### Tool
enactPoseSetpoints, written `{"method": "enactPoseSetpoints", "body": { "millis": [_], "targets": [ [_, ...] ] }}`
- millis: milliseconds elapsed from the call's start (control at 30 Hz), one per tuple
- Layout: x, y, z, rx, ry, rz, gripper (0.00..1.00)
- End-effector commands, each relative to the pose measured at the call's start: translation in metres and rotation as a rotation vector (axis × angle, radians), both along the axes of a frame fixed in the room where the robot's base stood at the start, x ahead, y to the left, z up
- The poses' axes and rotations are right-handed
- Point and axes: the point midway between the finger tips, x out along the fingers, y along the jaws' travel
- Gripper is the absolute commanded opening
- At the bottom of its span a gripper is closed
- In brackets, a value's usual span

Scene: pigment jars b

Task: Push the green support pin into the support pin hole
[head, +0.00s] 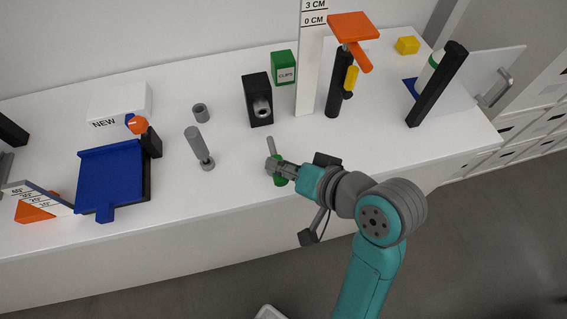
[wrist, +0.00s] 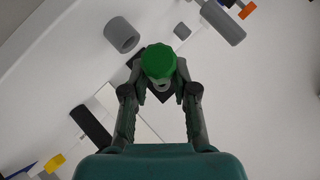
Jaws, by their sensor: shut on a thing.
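The green support pin has a round green head and a thinner grey shaft. In the wrist view its green head (wrist: 158,62) sits between the two fingertips. My gripper (head: 277,170) is shut on it, above the front part of the table. In the head view part of the green pin (head: 280,182) shows beside the fingers, and a grey shaft rises behind them. A black block (head: 259,88) with a short grey tube (head: 262,108) facing forward stands farther back, apart from the pin. The tube looks like the support pin hole, but its inside is hard to see.
A white scale (head: 307,70) and a black post (head: 334,90) with an orange plate (head: 353,27) stand right of the block. The table between gripper and block is clear.

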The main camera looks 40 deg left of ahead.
Motion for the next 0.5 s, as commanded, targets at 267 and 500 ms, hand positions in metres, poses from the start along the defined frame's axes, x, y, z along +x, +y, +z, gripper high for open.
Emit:
{"method": "enactPoseSetpoints", "body": {
  "millis": [267,500],
  "targets": [
    [0.012,0.014,0.0,-0.001,0.0,0.001,0.0],
    [0.025,0.03,0.0,0.001,-0.001,0.002,0.0]
  ]
}}
